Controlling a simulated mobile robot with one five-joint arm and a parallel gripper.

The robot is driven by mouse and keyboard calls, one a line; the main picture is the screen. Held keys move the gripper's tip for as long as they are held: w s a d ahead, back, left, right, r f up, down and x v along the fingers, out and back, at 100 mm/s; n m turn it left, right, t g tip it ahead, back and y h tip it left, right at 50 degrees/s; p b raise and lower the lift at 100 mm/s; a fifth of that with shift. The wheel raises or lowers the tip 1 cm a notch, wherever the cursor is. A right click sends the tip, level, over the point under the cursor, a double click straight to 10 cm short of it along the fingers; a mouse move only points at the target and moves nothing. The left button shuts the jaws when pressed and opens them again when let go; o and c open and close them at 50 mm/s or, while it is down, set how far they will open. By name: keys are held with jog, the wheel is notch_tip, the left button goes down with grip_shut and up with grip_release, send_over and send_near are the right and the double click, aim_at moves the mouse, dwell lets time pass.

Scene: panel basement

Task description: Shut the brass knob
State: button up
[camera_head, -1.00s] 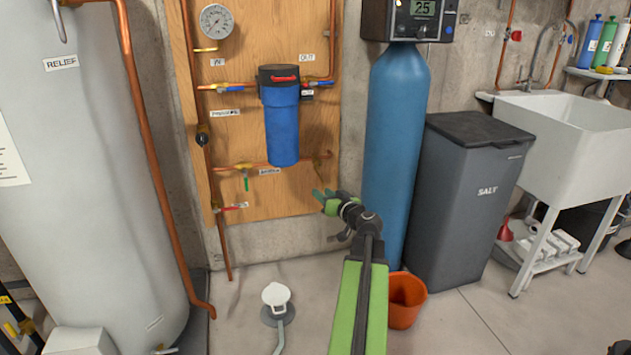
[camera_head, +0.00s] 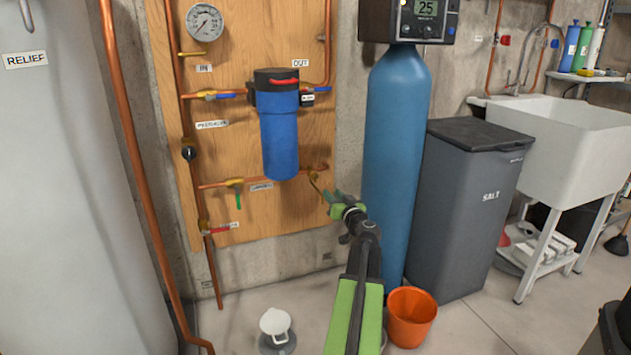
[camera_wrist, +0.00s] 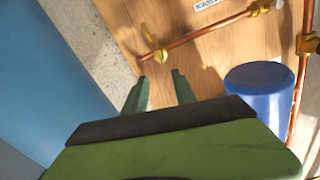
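A small brass knob (camera_head: 315,182) sits at the right end of the lower copper pipe, on the wooden panel. In the wrist view the brass knob (camera_wrist: 154,42) is ahead of my fingertips, a little above the gap between them. My gripper (camera_head: 334,199) is just below and right of it in the head view. In the wrist view my gripper (camera_wrist: 159,82) has its two green fingers apart, with nothing between them. The knob looks apart from the fingers. Its exact turn is too small to tell.
A blue filter housing (camera_head: 279,140) hangs above and left of my gripper. A tall blue tank (camera_head: 396,150) stands close on the right, with an orange bucket (camera_head: 410,320) at its foot. Other valves, one with a red handle (camera_head: 218,230), are on the panel's left.

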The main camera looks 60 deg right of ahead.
aim_at(317, 177)
jog(key=x, duration=1.3)
jog(key=shift+w, duration=0.3)
grip_shut()
